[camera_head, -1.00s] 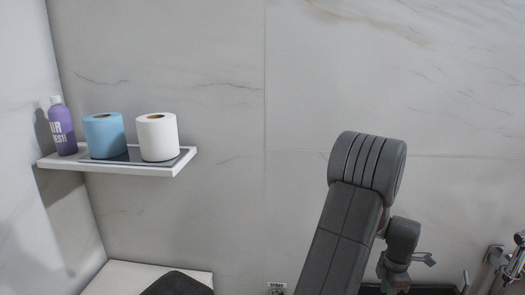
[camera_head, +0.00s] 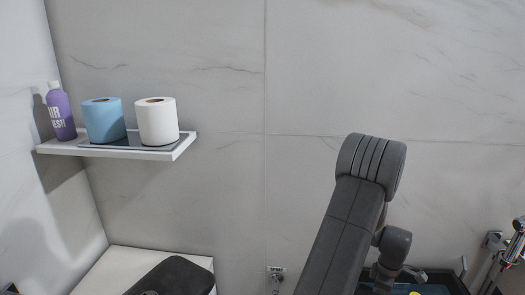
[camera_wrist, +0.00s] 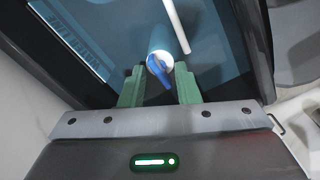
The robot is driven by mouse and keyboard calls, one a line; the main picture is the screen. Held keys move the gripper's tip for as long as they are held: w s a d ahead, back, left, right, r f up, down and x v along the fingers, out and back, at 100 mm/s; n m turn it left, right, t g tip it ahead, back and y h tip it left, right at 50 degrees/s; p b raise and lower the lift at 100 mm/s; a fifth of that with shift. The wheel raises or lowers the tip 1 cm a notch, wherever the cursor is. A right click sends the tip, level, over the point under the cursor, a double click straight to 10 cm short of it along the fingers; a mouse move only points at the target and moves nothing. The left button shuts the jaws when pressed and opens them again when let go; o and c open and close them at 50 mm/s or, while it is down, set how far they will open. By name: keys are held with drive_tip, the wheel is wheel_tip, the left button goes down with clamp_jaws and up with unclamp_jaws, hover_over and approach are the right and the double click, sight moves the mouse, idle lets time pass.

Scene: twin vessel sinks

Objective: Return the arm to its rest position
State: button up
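My arm (camera_head: 345,225) rises in the right half of the head view, folded over at a thick ribbed joint. Its wrist part hangs down behind it at the lower right. My gripper (camera_wrist: 160,88) shows in the wrist view with its two green fingers apart. Between and beyond the fingers is a white round thing with a blue piece (camera_wrist: 158,70); I see no clear contact with the fingers. The fingertips are hidden in the head view.
A dark-rimmed bluish tray (camera_wrist: 105,25) lies below the gripper. A white wall shelf (camera_head: 165,154) holds a purple bottle (camera_head: 61,112), a blue roll (camera_head: 104,121) and a white roll (camera_head: 157,122). A spray fixture (camera_head: 514,245) is at far right.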

drive_tip(key=m, duration=0.5)
drive_tip(key=shift+m, duration=0.3)
idle(0.4)
